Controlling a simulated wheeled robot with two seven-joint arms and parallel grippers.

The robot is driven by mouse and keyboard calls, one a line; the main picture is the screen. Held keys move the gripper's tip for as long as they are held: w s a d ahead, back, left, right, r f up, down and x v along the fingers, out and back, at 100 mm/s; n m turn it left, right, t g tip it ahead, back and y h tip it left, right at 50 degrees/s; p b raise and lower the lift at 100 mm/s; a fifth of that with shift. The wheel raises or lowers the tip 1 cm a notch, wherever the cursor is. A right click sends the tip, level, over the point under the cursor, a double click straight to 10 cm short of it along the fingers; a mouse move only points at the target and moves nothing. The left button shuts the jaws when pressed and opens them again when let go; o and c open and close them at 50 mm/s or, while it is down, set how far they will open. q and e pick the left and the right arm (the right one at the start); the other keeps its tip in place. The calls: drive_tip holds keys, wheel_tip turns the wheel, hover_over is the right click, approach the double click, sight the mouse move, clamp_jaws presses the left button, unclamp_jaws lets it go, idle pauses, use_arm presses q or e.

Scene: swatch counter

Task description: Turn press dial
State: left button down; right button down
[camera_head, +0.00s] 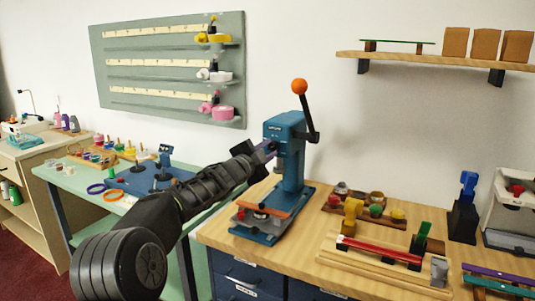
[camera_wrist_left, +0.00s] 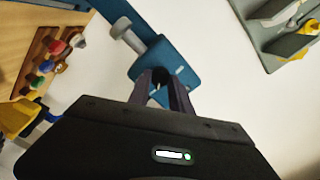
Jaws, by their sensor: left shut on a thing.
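The blue press (camera_head: 293,165) stands upright on the wooden counter, with a black lever ending in an orange ball (camera_head: 299,87) raised above it. My left arm reaches across from the lower left to the press head. My left gripper (camera_head: 270,148) is at the head's left side. In the left wrist view its two fingers (camera_wrist_left: 161,76) are shut on the small dark press dial (camera_wrist_left: 159,92) against the blue press head (camera_wrist_left: 172,62). The dial is mostly hidden between the fingers, so its marking and angle cannot be read. My right gripper is not in view.
The wooden counter (camera_head: 268,262) holds a tray of colored knobs (camera_head: 365,205) and a rack with a red bar (camera_head: 373,250) right of the press. A green table (camera_head: 60,185) with small tools stands left. A wall shelf (camera_head: 430,60) hangs upper right.

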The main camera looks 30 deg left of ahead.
use_arm(q)
drive_tip(key=shift+m, duration=0.4)
drive_tip(key=c, duration=1.2)
unclamp_jaws()
drive_tip(key=shift+s+b, duration=0.3)
drive_tip(key=shift+s, duration=0.3)
drive_tip(key=s+b, duration=0.1)
drive_tip(key=s, duration=0.5)
drive_tip(key=shift+s+d, duration=0.1)
drive_tip(key=shift+s, duration=0.2)
